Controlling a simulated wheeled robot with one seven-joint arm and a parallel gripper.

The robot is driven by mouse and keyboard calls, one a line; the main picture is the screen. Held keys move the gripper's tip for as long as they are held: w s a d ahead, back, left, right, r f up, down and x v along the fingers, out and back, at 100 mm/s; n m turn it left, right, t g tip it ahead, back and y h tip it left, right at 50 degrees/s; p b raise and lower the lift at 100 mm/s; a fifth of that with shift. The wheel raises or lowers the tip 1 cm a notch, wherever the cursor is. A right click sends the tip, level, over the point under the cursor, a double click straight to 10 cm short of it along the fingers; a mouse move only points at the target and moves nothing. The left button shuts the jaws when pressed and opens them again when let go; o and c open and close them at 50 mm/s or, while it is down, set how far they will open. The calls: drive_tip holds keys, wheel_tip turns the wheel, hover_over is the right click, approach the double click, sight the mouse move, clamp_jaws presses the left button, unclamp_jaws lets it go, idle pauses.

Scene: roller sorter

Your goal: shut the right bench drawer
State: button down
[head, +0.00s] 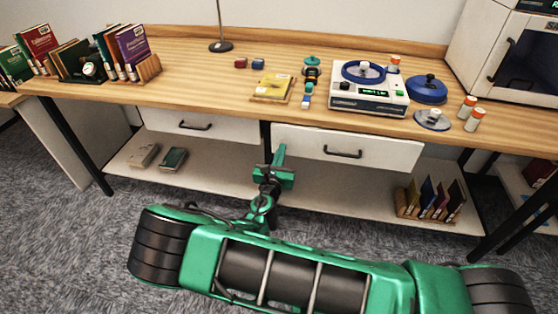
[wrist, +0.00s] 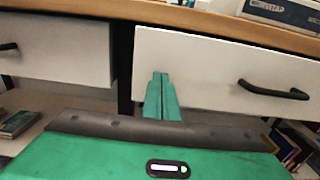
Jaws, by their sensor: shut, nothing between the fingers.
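The right bench drawer (head: 376,148) has a white front with a black bar handle (head: 343,153), under the wooden bench top. It also shows in the wrist view (wrist: 215,75), where its front looks to stand slightly proud of the left drawer; the size of any gap is hard to tell. My gripper (head: 281,149) is shut and empty, its green fingers together and pointing at the lower left part of this drawer front, left of the handle. In the wrist view the fingertips (wrist: 161,76) overlap the front. I cannot tell whether they touch it.
The left drawer (head: 225,128) looks shut. The bench top (head: 190,75) carries books, a centrifuge (head: 368,92) and small bottles. The lower shelf (head: 225,172) holds books at both ends. A dark upright (wrist: 125,65) stands between the drawers.

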sight(285, 140)
drive_tip(key=shift+w+d, duration=0.15)
drive_tip(key=shift+w, duration=0.45)
drive_tip(key=shift+w, duration=0.1)
drive_tip(key=x, duration=0.3)
drive_tip(key=shift+w+d, duration=0.1)
drive_tip(key=shift+w, duration=0.1)
drive_tip(key=shift+w+d+r, duration=0.1)
drive_tip(key=shift+w+r, duration=0.05)
drive_tip(key=shift+w, duration=0.1)
drive_tip(key=shift+r, duration=0.1)
drive_tip(key=shift+w+r, duration=0.1)
